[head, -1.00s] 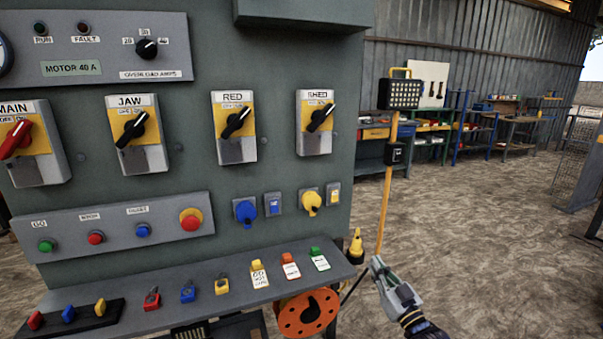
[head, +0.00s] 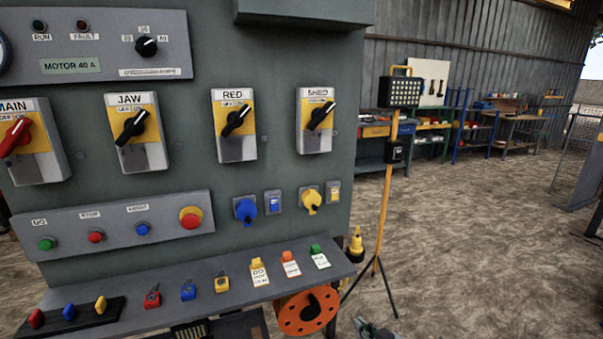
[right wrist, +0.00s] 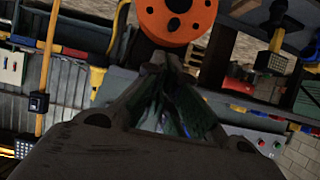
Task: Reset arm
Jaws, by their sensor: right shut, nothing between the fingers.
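My right gripper (head: 372,328) shows only in part at the bottom edge of the head view, right of the orange reel. In the right wrist view the gripper (right wrist: 165,62) has its fingers together with nothing between them. The orange reel (head: 306,313) hangs below the panel's shelf; the right wrist view shows it just beyond the fingertips (right wrist: 177,18), and I cannot tell the gap. My left gripper is not in view.
A grey control panel (head: 190,185) with rotary switches fills the left. Its shelf (head: 205,285) bears several coloured padlocks and tags. A yellow lamp stand (head: 386,190) on a tripod stands right of it. Open floor (head: 480,230) lies at the right, with workbenches behind.

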